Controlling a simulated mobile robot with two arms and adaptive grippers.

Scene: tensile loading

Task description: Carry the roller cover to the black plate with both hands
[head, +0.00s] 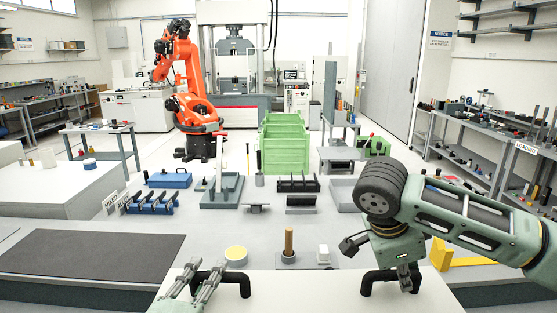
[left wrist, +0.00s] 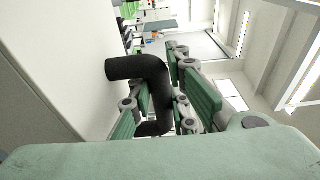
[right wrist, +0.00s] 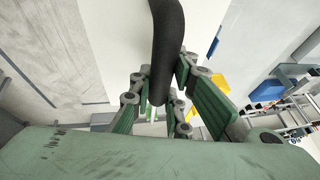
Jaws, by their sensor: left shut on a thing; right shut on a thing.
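The roller cover (head: 310,292) is a pale cream panel with two black handles at the bottom of the head view. My left gripper (head: 208,284) is shut on its left handle (head: 236,278); the left wrist view shows this black bent handle (left wrist: 150,72) between the fingers. My right gripper (head: 398,278) is shut on the right handle; the right wrist view shows that black bar (right wrist: 167,40) between the fingers. The black plate (head: 90,254) lies flat on the grey table at the left, apart from the cover. The cover's underside and near edge are hidden.
On the grey table (head: 225,222) behind the cover are a yellow disc (head: 236,253), a wooden peg on a base (head: 288,243) and a white block (head: 323,253). A blue rack (head: 150,203) stands behind the black plate. A yellow bracket (head: 455,254) is at the right.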

